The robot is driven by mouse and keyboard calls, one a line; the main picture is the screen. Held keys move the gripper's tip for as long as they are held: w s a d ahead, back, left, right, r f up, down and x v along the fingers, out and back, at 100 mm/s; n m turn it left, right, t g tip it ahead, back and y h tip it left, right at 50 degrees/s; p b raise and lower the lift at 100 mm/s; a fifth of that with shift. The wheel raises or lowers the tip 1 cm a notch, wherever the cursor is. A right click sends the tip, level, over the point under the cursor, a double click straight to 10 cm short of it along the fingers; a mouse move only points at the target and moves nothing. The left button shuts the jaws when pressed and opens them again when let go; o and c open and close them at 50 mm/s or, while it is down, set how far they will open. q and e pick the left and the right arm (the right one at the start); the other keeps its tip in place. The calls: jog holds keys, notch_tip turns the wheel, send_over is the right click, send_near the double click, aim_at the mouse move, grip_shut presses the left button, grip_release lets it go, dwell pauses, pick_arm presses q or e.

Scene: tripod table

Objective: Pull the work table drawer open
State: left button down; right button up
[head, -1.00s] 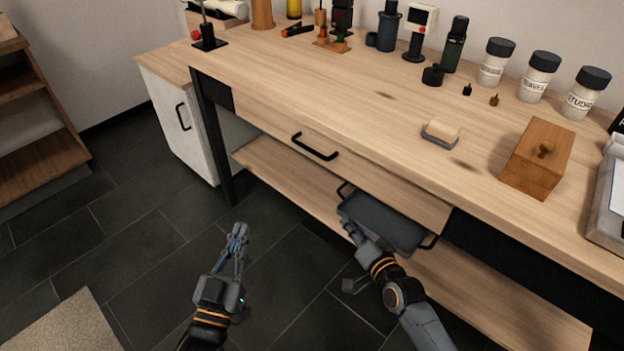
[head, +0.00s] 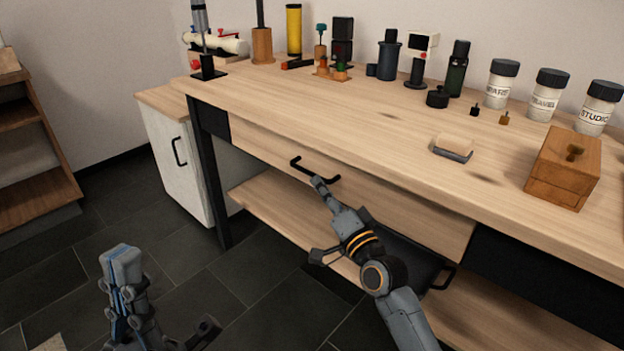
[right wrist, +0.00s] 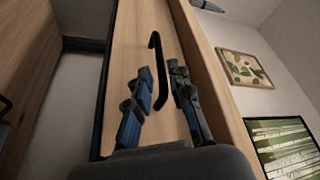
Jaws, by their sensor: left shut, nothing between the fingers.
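The work table drawer has a pale wood front (head: 262,140) that looks flush under the tabletop, so it appears closed. Its black bar handle (head: 314,170) is on the front, and the handle also shows in the right wrist view (right wrist: 157,60). My right gripper (head: 319,184) is at the handle's right part. In the right wrist view its fingers (right wrist: 161,72) are apart, with the lower end of the handle showing in the gap; I cannot tell whether they touch it. My left gripper (head: 122,256) is shut and empty, low at the left, away from the table.
A dark tray (head: 412,258) sits on the lower shelf (head: 275,205), partly behind my right arm. A white cabinet (head: 178,165) stands left of the table. Jars, a wooden box (head: 563,170) and tools stand on the tabletop. The floor in front is clear.

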aim_at(312, 175)
jog(key=b+x, duration=0.1)
jog(key=x, duration=0.4)
jog(key=shift+w, duration=0.15)
grip_shut()
